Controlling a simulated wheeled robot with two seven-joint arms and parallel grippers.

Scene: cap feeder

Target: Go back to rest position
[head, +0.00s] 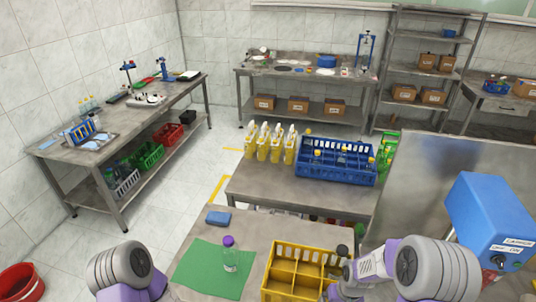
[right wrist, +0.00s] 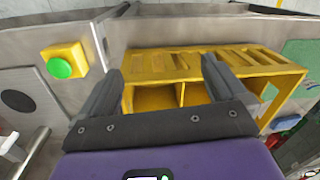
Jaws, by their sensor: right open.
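My right gripper (right wrist: 162,70) is open, with its two dark fingers apart and nothing between them. In the right wrist view its fingers stand in front of the yellow divided crate (right wrist: 190,65). In the head view my right arm reaches in from the right to the right side of that yellow crate (head: 270,272), and the fingers cannot be made out there. Part of my left arm shows at the lower left of the head view. My left gripper is out of frame.
A clear bottle with a purple cap (head: 230,255) stands on a green mat (head: 200,268), left of the crate. A blue sponge-like block (head: 218,218) lies behind. A blue crate (head: 335,172) and yellow bottles (head: 276,145) stand farther back. A blue machine box (head: 488,220) stands at right.

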